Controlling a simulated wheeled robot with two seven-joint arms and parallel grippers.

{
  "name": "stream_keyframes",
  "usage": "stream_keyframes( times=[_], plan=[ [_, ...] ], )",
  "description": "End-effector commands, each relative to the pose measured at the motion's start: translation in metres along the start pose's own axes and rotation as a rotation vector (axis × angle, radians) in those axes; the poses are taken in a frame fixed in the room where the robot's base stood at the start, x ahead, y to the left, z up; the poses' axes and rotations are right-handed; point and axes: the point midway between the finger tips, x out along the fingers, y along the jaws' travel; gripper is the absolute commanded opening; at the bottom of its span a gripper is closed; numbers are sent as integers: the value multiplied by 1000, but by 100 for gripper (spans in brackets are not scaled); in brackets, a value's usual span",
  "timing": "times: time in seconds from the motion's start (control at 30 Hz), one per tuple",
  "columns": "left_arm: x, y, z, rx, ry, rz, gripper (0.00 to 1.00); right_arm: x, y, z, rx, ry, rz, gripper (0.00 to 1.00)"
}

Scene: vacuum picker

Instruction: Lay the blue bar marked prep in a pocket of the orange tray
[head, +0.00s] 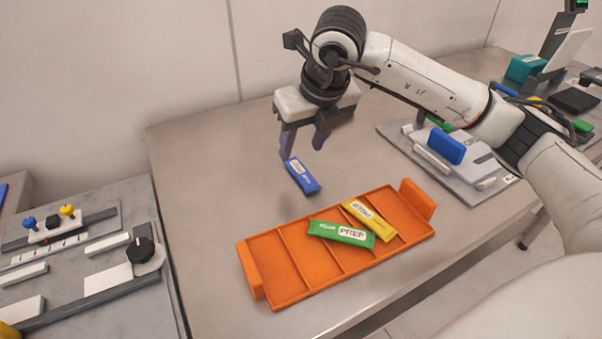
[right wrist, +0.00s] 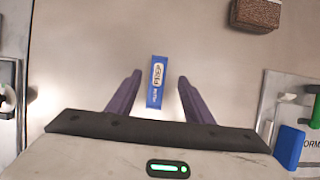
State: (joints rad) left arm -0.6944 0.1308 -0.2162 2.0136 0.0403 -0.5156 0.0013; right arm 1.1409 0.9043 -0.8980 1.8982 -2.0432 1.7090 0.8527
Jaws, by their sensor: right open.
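The blue bar (head: 302,176) lies on the bench just behind the orange tray, its label too small to read surely. My right gripper (head: 304,148) is above it, pointing down, open and empty. In the right wrist view the blue bar (right wrist: 157,82) shows between and beyond the two purple fingers (right wrist: 157,95), with clear gaps on both sides. The orange tray (head: 262,245) has several pockets. A green bar (head: 328,230) and a yellow bar (head: 366,217) are in its middle and right part; the left pockets look empty. My left gripper is not in view.
A grey fixture plate with a blue block (head: 446,146) stands to the right. A panel with a black knob (head: 140,250) is at left. The right wrist view shows a brown block (right wrist: 255,14) at the top. Bench left of the blue bar is clear.

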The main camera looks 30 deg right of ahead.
Motion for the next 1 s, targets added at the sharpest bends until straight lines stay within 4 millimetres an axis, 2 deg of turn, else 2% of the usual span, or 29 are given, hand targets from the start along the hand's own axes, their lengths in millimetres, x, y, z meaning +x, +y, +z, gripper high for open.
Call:
stream_keyframes(
  times=[0.4,1.0],
  plan=[
    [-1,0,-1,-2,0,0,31,51,3,0,-1,2,1,47],
    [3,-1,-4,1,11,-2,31,55,3,-1,-2,0,1,47]
  ],
)
